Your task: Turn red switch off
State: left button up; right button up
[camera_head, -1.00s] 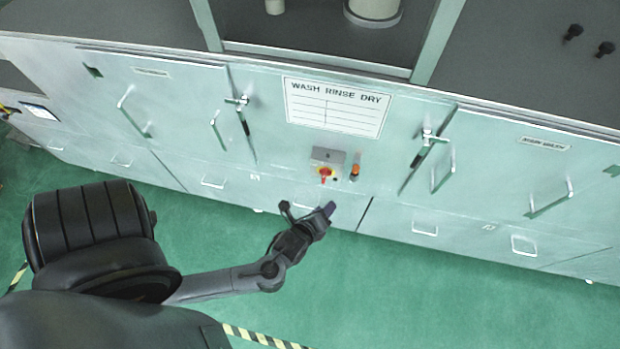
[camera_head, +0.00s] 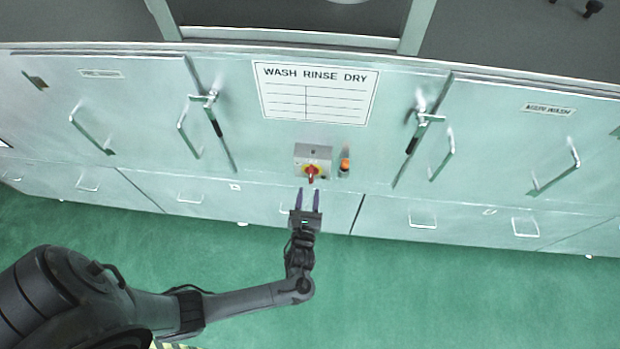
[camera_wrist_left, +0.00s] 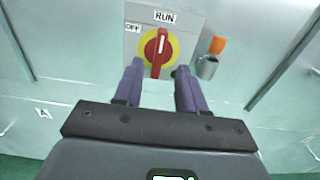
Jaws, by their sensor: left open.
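The red switch (camera_head: 311,173) is a red handle on a yellow disc, set on a grey box (camera_head: 313,152) on the front of the pale green machine. In the left wrist view the red switch (camera_wrist_left: 156,52) has its handle close to upright, tilted slightly to the right, towards the RUN label (camera_wrist_left: 164,17). The OFF label (camera_wrist_left: 132,27) is at its upper left. My left gripper (camera_head: 309,192) is open and empty, its purple fingers pointing at the switch from below. In the left wrist view the fingertips (camera_wrist_left: 160,68) lie on either side of the handle's lower part; contact cannot be told.
An orange-topped knob (camera_head: 344,166) sits just right of the switch box; it also shows in the left wrist view (camera_wrist_left: 217,45). Door handles and latches stick out on both sides. A white WASH RINSE DRY sign (camera_head: 315,92) is above. The green floor (camera_head: 430,290) is clear.

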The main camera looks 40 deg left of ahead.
aim_at(311, 177)
pick_arm(q)
jog(key=x, duration=0.6)
jog(key=shift+w+a, duration=0.25)
jog(key=shift+w, duration=0.05)
grip_shut()
